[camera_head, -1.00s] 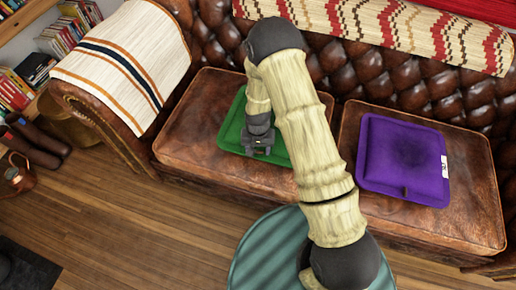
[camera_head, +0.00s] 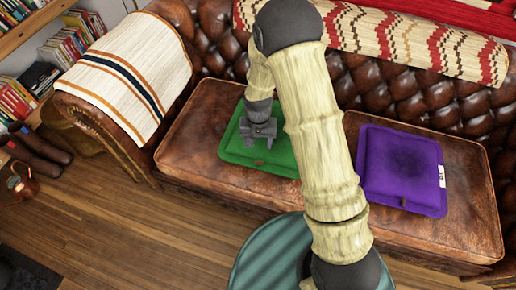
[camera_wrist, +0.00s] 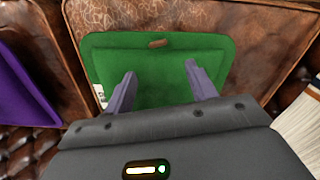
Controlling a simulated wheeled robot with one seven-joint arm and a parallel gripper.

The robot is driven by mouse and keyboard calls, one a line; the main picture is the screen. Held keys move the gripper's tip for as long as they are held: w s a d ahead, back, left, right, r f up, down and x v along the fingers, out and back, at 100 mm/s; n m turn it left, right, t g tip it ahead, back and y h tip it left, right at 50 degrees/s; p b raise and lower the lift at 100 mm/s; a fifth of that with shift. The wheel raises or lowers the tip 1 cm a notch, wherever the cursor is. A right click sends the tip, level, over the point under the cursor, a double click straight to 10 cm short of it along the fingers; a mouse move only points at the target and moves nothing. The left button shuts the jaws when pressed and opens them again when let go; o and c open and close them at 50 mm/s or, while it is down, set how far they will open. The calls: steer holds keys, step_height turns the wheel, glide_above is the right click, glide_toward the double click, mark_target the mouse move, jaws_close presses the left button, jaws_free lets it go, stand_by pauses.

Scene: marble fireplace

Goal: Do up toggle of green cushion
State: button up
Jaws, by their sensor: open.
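The green cushion (camera_head: 240,150) lies on the left seat of the brown leather sofa, partly hidden by my arm. It also shows in the wrist view (camera_wrist: 155,75). Its small brown toggle (camera_wrist: 158,43) sits near the edge at the top of the wrist view, and at the cushion's front edge in the head view (camera_head: 259,163). I cannot tell whether the toggle is fastened. My gripper (camera_head: 258,132) is above the cushion, behind the toggle as the head view sees it. Its two fingers (camera_wrist: 158,80) are apart with nothing between them but cushion surface beyond.
A purple cushion (camera_head: 400,170) with a white tag lies on the right seat. A striped cloth (camera_head: 130,70) covers the left armrest, and a patterned one (camera_head: 410,38) lies along the backrest. A teal round surface (camera_head: 270,255) stands in front. Wooden floor (camera_head: 130,235) is open at left.

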step_height(320, 180, up, 6)
steer(key=shift+s+a+f+p, duration=0.1)
steer(key=shift+f+p, duration=0.05)
steer(key=shift+p, duration=0.2)
steer(key=shift+c, duration=0.5)
